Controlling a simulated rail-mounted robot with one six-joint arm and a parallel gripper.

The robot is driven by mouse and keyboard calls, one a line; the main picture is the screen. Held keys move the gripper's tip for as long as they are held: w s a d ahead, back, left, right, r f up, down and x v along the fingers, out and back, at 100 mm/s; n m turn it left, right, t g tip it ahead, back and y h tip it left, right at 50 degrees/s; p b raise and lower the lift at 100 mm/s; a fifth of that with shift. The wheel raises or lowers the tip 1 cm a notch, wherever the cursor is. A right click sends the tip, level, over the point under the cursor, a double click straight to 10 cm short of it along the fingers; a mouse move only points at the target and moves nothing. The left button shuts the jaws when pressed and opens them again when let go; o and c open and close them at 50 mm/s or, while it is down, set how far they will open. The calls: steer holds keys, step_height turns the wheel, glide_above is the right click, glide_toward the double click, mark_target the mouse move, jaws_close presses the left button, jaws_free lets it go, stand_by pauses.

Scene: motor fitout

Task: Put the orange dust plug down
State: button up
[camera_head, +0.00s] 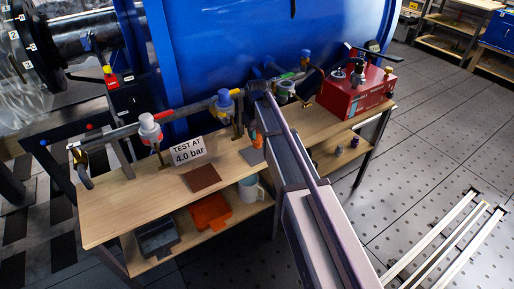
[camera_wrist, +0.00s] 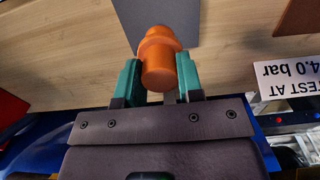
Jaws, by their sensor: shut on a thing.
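The orange dust plug (camera_wrist: 158,55) is held between the green finger pads of my gripper (camera_wrist: 160,76), which is shut on it. In the head view a small part of the plug (camera_head: 257,138) shows beside my arm, over the wooden bench top. A grey flat pad (camera_wrist: 157,15) lies on the bench beyond the plug in the wrist view; it also shows in the head view (camera_head: 251,156). I cannot tell whether the plug touches the bench or pad. My arm hides most of the gripper in the head view.
A "TEST AT 4.0 bar" sign (camera_head: 188,150) and a brown pad (camera_head: 203,178) are on the bench (camera_head: 120,215). A pipe with valves runs along the back. A red box (camera_head: 355,92) stands at right. A mug (camera_head: 249,188) and trays are on the lower shelf.

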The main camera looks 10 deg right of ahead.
mark_target(257, 132)
steer(key=shift+f+b, duration=1.8)
steer(key=shift+f, duration=0.25)
steer(key=o, duration=0.9)
steer(key=shift+r, duration=0.1)
steer(key=shift+o, duration=0.2)
step_height(257, 132, up, 13)
steer(key=p, duration=1.3)
steer(key=shift+s+f, duration=0.15)
steer(key=shift+f, duration=0.1)
steer(key=s+r+m+p, duration=0.2)
steer(key=s+r+m, duration=0.1)
steer(key=s, duration=2.3)
steer(key=shift+s+m+p, duration=0.3)
steer(key=shift+m+p, duration=0.1)
steer(key=shift+m, duration=0.1)
